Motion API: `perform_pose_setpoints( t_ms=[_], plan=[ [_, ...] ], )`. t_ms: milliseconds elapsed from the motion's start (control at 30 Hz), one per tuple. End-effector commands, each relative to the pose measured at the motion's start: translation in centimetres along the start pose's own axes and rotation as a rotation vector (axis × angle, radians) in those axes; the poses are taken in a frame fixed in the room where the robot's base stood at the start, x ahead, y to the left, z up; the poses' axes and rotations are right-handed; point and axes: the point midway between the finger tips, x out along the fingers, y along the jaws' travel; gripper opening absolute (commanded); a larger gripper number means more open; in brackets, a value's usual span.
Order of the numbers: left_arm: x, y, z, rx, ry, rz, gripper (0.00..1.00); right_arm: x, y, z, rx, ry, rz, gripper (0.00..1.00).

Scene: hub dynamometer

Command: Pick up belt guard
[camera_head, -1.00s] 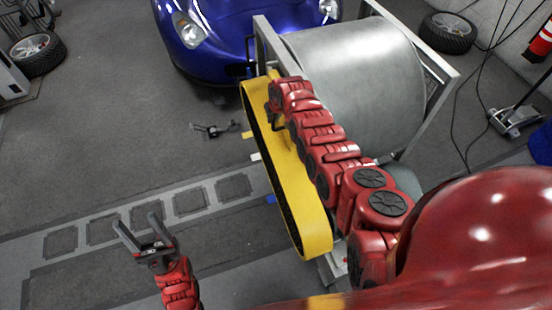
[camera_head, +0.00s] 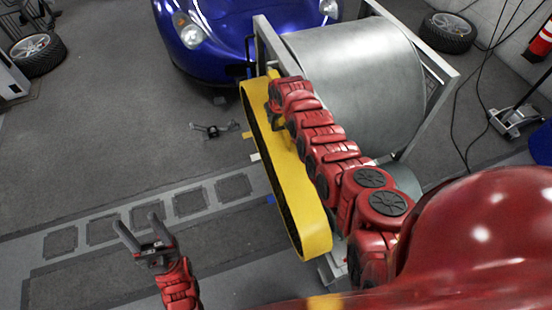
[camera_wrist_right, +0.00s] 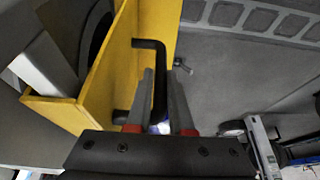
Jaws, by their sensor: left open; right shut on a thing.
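The belt guard (camera_head: 296,190) is a long yellow shell with a dark inside, slanting along the left side of the roller stand in the head view. Its yellow wall also shows in the right wrist view (camera_wrist_right: 155,22). A black bent handle (camera_wrist_right: 161,62) stands out from the guard. My right gripper (camera_wrist_right: 161,90) is shut on this handle, with a finger on either side; in the head view the grip is partly hidden by my right arm. My left gripper (camera_head: 137,222) is open and empty at the lower left, well apart from the guard.
A large grey metal roller (camera_head: 365,85) in a frame (camera_head: 420,125) stands just right of the guard. A blue car (camera_head: 225,35) is behind it. A small dark object (camera_head: 212,130) lies on the floor to the left. The floor left of the guard is mostly clear.

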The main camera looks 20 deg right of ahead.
Motion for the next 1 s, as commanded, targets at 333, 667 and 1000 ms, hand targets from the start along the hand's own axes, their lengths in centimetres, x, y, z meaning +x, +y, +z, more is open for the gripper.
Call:
perform_pose_setpoints(
  t_ms=[333, 667, 1000],
  plan=[
    [0.1, 0.0, 0.0, 0.0, 0.0, 0.0, 0.59, -0.1, 0.1, 0.0, 0.002, -0.001, 0.001, 0.0],
    [1.7, -0.1, -0.3, 0.0, 0.0, 0.0, 0.59, -1.9, -1.9, -0.8, -0.003, 0.0, -0.001, 0.0],
    [2.6, -0.1, -0.4, 0.0, 0.0, 0.0, 0.59, -4.2, -7.1, -1.9, -0.004, 0.006, -0.003, 0.0]
  ],
)
